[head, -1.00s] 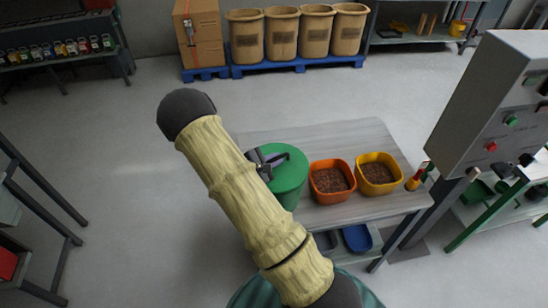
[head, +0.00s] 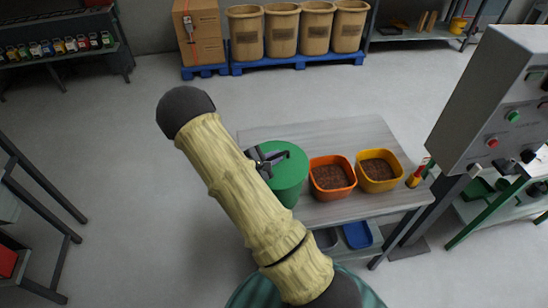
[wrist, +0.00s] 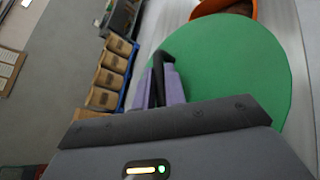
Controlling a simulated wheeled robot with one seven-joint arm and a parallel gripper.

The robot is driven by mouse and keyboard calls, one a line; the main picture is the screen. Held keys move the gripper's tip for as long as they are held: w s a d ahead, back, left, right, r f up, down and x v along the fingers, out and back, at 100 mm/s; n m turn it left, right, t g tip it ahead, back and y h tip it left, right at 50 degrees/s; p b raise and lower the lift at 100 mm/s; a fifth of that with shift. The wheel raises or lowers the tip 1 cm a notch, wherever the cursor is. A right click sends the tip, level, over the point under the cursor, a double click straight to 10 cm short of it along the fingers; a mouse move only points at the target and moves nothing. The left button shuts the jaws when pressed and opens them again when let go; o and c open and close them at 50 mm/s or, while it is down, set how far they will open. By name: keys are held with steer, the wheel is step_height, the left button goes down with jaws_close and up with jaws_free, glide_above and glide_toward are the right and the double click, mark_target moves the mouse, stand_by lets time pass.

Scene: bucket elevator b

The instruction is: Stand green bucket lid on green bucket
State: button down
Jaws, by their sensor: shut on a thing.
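The green bucket lid (head: 290,163) is a round flat disc over the green bucket (head: 287,195), at the left part of the grey table. Lid and bucket look lined up in the head view; whether the lid is fully seated or a little above the rim I cannot tell. My gripper (head: 270,160) is at the lid's left side, shut on the lid. In the wrist view my gripper (wrist: 163,68) has its purple and black fingers close together over the lid (wrist: 235,75). The gripped part is hidden by the fingers, and my arm hides the bucket's left side.
An orange bin (head: 332,190) and a yellow bin (head: 379,184) with brown contents stand right of the bucket on the table (head: 345,133). A grey control cabinet (head: 490,95) rises at the right. A blue tray (head: 357,234) sits below. The floor left is open.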

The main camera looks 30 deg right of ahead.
steer(key=shift+f, duration=0.2)
steer(key=c, duration=1.4)
jaws_free()
steer(key=shift+o, duration=0.2)
steer(key=shift+a, duration=0.1)
steer(key=b+v, duration=0.5)
steer(key=v, duration=1.2)
steer(key=shift+b, duration=0.35)
steer(key=shift+s, duration=0.15)
steer(key=shift+a, duration=0.1)
